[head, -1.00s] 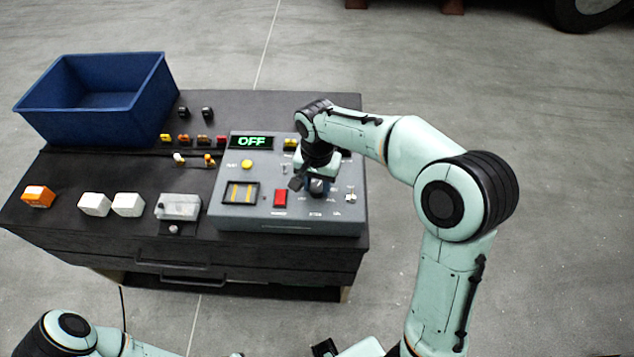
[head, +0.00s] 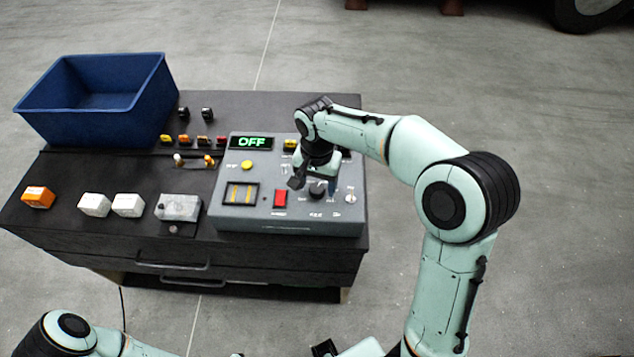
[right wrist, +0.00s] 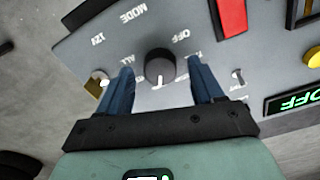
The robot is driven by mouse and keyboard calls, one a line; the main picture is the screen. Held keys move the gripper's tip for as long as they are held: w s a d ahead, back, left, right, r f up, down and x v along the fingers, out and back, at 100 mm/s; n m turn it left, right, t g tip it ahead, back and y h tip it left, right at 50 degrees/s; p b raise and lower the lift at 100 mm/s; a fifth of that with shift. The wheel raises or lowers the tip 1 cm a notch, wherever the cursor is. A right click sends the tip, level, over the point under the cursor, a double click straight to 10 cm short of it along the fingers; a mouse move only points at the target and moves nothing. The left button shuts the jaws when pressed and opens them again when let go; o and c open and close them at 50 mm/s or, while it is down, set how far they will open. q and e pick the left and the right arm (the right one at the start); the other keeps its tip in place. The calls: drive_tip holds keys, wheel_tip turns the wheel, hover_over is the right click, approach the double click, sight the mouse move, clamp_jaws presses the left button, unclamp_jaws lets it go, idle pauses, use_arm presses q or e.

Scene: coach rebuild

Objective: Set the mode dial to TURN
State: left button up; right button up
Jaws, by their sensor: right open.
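The mode dial is a round black knob (head: 318,192) on the grey control panel (head: 290,226). In the right wrist view the dial (right wrist: 160,65) shows between my right gripper's two blue fingers, with gaps on both sides. My right gripper (head: 314,183) is open and empty, pointing down over the dial. Labels MODE, 12V and OFF show around the dial; other labels are partly hidden by the fingers. A pale mark shows at the dial's edge nearest my wrist. The panel's display (head: 251,142) reads OFF. My left gripper is not in view; only part of that arm shows.
A red switch (head: 280,198) sits just left of the dial, and a yellow button (head: 247,165) farther left. A small toggle (head: 351,198) is to the right. A blue bin (head: 92,125), an orange block (head: 38,196) and white blocks (head: 95,204) stand left on the dark bench.

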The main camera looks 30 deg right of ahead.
sight(317, 188)
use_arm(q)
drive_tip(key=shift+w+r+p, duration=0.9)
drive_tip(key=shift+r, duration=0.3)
use_arm(e)
wheel_tip(317, 188, up, 13)
